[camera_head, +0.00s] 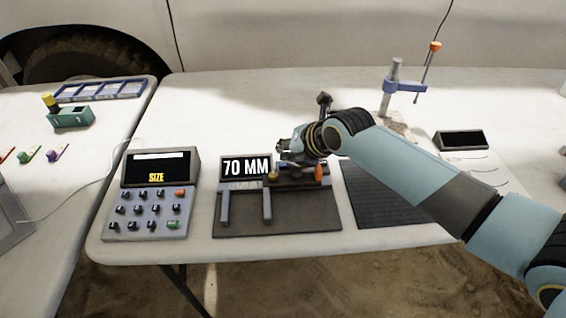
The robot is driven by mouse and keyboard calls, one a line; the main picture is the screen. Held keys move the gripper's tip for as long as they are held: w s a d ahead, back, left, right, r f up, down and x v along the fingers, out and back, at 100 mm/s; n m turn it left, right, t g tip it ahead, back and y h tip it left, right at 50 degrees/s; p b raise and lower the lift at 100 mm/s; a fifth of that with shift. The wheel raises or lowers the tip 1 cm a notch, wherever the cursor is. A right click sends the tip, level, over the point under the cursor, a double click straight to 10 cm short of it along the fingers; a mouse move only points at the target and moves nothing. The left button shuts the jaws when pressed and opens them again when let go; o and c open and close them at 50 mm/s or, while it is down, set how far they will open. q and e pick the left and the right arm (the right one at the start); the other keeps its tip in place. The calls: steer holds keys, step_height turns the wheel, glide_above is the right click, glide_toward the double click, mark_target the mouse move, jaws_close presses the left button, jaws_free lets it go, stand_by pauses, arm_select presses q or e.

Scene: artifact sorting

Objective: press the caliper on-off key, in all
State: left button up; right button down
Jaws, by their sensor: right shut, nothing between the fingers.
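The caliper (246,185) lies on a dark mat in the middle of the table, with two grey jaws pointing toward the front. Its display (246,168) is lit and reads 70 MM. My right gripper (284,160) is shut and empty, over the right part of the caliper just beside the display. An orange piece (318,173) shows just under my right wrist. The on-off key cannot be made out; my gripper and wrist hide part of the caliper. My left gripper is not in view.
A keypad terminal (194,160) showing SIZE stands left of the caliper. A dark ribbed mat (372,205) lies to the right, under my right arm. A post with a blue clamp (393,85) and a small black-screened box (461,140) stand farther right. A side table at left holds small coloured items.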

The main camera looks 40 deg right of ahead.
mark_target(286, 163)
steer(key=shift+r+p, duration=2.2)
steer(key=shift+r, duration=0.4)
steer(key=shift+f, duration=0.1)
